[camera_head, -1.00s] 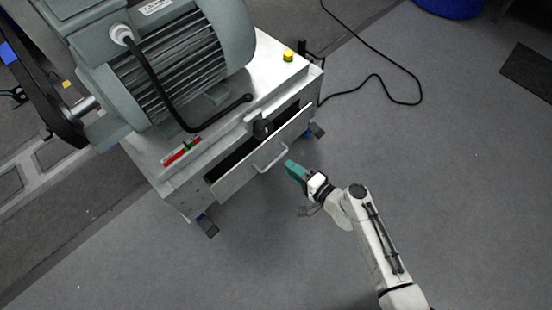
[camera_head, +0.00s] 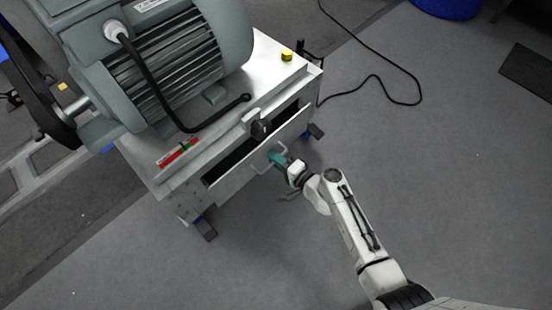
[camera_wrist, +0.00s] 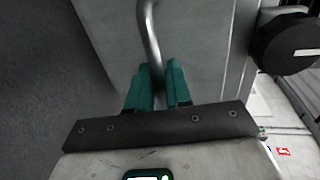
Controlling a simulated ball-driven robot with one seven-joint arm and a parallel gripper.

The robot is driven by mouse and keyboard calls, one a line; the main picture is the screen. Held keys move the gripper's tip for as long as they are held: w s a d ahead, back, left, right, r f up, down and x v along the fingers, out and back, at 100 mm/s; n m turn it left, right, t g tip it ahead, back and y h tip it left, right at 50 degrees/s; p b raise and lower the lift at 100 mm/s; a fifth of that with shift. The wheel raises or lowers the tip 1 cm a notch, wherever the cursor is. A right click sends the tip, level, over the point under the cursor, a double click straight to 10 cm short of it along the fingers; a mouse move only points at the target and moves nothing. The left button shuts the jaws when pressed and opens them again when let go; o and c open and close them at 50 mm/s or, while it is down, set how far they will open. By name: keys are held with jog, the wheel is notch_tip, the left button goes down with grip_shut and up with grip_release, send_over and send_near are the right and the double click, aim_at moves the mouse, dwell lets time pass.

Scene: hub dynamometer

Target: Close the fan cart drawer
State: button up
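The fan cart (camera_head: 185,196) stands at the upper left with a large grey motor (camera_head: 180,60) on its top. Its drawer front (camera_head: 232,182) stands out from the cart body, and a dark gap shows behind it, so the drawer is partly open. A bent metal drawer handle (camera_head: 256,169) is on the front. My gripper (camera_head: 277,158) is at the right part of this handle. In the wrist view, the teal fingers of my gripper (camera_wrist: 160,80) stand close together on either side of the handle bar (camera_wrist: 149,35), closed on it.
A black round knob (camera_head: 259,129) sits above the drawer; it also shows in the wrist view (camera_wrist: 290,42). A black cable (camera_head: 375,75) lies on the floor to the right. The grey floor (camera_head: 440,180) at right is clear. A blue round object (camera_head: 447,5) stands at the top.

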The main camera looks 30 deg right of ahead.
aim_at(267, 164)
grip_shut()
jog(key=shift+w, duration=0.1)
jog(key=x, duration=0.1)
jog(key=b+x, duration=0.1)
jog(key=x, duration=0.2)
jog(key=shift+w+r+b, duration=0.1)
jog(key=shift+r+b, duration=0.2)
jog(key=shift+o, duration=1.5)
grip_release()
jog(key=shift+a+r, duration=0.1)
jog(key=p+v, duration=0.3)
jog(key=v, duration=0.8)
jog(key=shift+w, duration=0.1)
